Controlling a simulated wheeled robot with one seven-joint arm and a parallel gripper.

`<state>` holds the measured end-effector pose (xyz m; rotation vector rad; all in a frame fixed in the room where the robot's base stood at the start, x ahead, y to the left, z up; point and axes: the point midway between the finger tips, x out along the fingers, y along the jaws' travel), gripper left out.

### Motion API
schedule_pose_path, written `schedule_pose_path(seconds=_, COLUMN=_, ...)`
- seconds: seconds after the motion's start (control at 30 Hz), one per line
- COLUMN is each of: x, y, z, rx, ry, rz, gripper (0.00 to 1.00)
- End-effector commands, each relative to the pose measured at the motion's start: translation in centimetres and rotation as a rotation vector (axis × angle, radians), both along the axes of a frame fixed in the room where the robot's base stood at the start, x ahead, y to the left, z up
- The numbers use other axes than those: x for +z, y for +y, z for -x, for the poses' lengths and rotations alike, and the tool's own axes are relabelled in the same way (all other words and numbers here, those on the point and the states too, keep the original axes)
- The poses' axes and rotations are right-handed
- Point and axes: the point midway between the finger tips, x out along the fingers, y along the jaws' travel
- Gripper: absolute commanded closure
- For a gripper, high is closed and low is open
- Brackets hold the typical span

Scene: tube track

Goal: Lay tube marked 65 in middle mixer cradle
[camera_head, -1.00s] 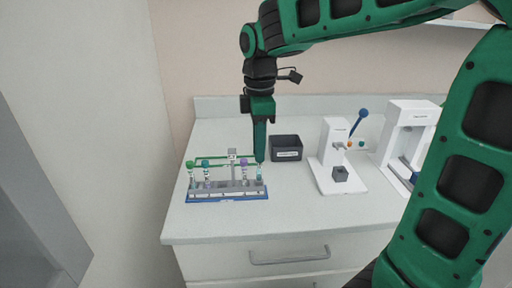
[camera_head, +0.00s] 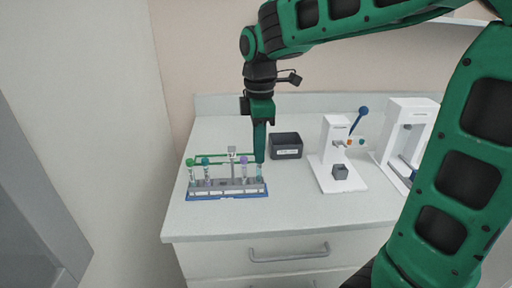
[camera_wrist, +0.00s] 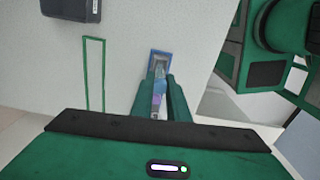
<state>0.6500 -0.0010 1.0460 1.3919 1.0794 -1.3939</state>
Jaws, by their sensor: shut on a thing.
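My gripper (camera_head: 259,160) points straight down at the right end of the tube rack (camera_head: 228,196) and is shut on a tube (camera_head: 259,174) there. Only the lower part of that tube shows below the fingers in the head view; its mark cannot be read. Tubes with green (camera_head: 190,163), teal (camera_head: 206,161) and purple (camera_head: 243,161) caps stand in the rack. No mixer cradle can be clearly made out.
A dark bin (camera_head: 286,147) stands behind and right of the rack. A white stand with a blue lever (camera_head: 359,120) is in the middle right. A white frame-like device (camera_head: 411,108) is further right, partly behind my arm. The front counter is clear.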

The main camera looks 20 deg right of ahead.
Motion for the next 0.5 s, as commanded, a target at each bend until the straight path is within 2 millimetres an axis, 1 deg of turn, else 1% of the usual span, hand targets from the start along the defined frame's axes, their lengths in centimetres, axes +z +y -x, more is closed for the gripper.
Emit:
schedule_pose_path(seconds=0.2, x=-0.51, y=-0.01, z=0.03, rx=0.000, ry=0.001, rz=0.000, gripper=0.98)
schedule_pose_path(seconds=0.5, x=-0.55, y=0.00, z=0.01, rx=0.000, ry=0.000, rz=0.000, gripper=0.98)
